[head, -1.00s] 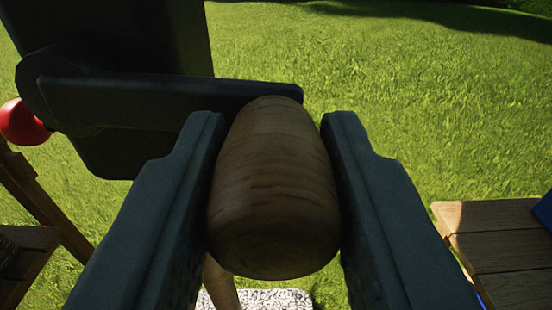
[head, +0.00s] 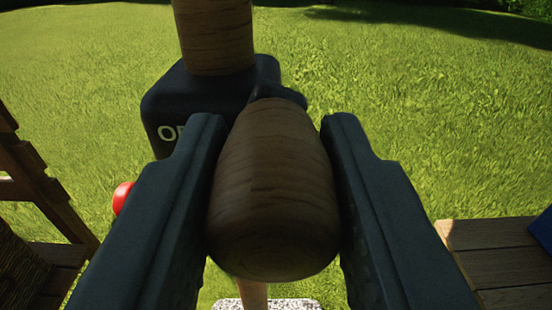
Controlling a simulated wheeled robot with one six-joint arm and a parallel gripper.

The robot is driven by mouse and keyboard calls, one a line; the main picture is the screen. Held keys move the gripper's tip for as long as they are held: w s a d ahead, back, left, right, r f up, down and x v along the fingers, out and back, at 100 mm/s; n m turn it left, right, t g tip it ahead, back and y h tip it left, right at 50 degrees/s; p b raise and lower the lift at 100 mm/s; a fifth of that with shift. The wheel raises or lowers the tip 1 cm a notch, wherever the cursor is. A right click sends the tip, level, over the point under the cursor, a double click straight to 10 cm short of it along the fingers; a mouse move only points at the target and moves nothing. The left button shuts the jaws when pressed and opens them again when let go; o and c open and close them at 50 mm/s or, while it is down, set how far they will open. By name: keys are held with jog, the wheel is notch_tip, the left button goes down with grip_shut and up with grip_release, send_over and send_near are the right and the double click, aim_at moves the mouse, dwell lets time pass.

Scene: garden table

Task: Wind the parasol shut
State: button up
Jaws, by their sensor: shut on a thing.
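My gripper (head: 272,190) is shut on a wooden crank knob (head: 272,175), with one dark finger against each side of it. A dark crank arm (head: 278,94) shows just behind the top of the knob. Behind it is the dark winder housing (head: 170,105), with pale lettering that is partly hidden by my left finger. The wooden parasol pole (head: 214,35) rises out of the housing's top, and a lower piece of it (head: 253,293) shows under the knob. The parasol's canopy is out of view.
A red ball-like thing (head: 122,196) shows left of the housing. A wooden chair (head: 40,185) with a woven seat or cushion stands at the left. A wooden tabletop or seat (head: 495,255) with a blue thing (head: 543,228) is at the right. A speckled pale slab lies below. Open lawn lies behind.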

jog(key=a+f, duration=0.6)
jog(key=a, duration=0.6)
notch_tip(320, 180, down, 8)
jog(key=d+r, duration=0.1)
jog(key=d, duration=0.1)
jog(key=d+f, duration=0.2)
jog(key=d, duration=0.7)
jog(key=shift+f, duration=0.4)
dwell(0.3)
